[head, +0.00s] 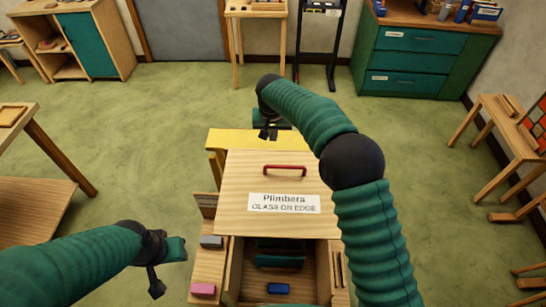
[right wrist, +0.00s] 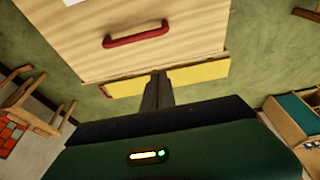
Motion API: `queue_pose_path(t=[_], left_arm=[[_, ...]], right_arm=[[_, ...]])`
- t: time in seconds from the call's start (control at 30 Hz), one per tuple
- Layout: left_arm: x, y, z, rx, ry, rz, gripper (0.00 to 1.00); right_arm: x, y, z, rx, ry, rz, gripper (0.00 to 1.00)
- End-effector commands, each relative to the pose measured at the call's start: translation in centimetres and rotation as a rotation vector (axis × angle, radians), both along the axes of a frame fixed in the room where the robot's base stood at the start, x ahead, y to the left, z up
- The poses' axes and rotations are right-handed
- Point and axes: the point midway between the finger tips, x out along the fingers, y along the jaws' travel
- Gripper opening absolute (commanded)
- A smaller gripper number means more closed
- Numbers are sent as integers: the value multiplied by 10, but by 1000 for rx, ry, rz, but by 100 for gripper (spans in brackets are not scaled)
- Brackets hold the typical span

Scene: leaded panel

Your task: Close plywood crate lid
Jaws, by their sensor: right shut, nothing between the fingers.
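The plywood lid (head: 245,175) has a red handle (head: 284,170) and a printed label. It covers the far part of the wooden crate (head: 233,270), whose near part is open. Dark green pieces show inside. A yellow bar (head: 225,140) lies along the lid's far edge. My right gripper (head: 268,133) is beyond that edge. The right wrist view shows its fingers (right wrist: 158,88) shut and empty, in front of the yellow bar; contact cannot be told. My left gripper (head: 177,249) is left of the crate, apart from it; its fingers are unclear.
A grey block (head: 211,242) and a pink block (head: 203,290) lie on the ledge left of the crate. A blue block (head: 278,288) is at the crate's near end. A wooden table (head: 40,150) stands at left and a stool (head: 505,135) at right.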

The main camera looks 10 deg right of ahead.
Motion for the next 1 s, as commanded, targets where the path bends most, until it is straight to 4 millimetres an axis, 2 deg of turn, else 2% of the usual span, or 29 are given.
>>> queue_pose_path(t=[0.17,0.43,0.6,0.7,1.0], left_arm=[[0,0,19,0,0,0,36],[0,0,45,0,0,0,36],[0,0,66,0,-1,0,36],[0,0,70,0,0,0,36],[0,0,69,0,0,0,36]], right_arm=[[9,-3,-28,0,5,0,0],[26,-6,-86,2,4,0,0],[3,-1,-94,-1,1,3,0],[-5,0,-101,-1,0,2,0],[-7,1,-108,1,-1,0,0]])
